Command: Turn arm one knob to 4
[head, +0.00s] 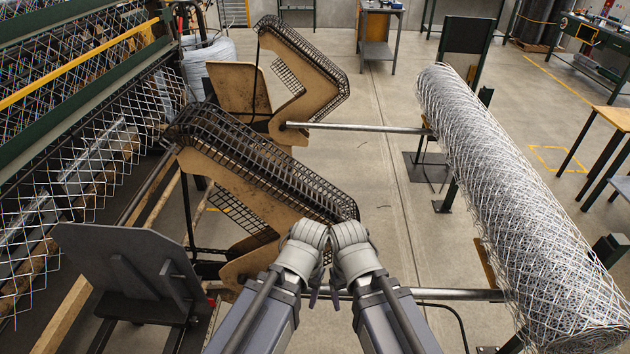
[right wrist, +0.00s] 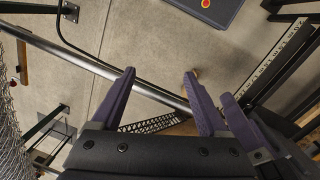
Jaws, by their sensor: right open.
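No knob can be made out in either view. Two tan bent arms with black mesh guards, a far one (head: 313,68) and a near one (head: 225,188), stand left of centre in the head view. I cannot tell which is arm one. My right gripper (head: 336,297) hangs at the near arm's lower right end, mostly hidden by my wrist. In the right wrist view its purple fingers (right wrist: 160,78) are apart, with nothing between them but floor and a metal bar behind. My left gripper (head: 314,298) is close beside it, and its jaws are hidden.
A large wire-mesh roll (head: 520,205) lies along the right. Metal bars (head: 365,128) run between the arms and the roll. A grey plate on a stand (head: 125,262) is at the lower left. A grey-blue box with a red button (right wrist: 206,3) shows in the right wrist view.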

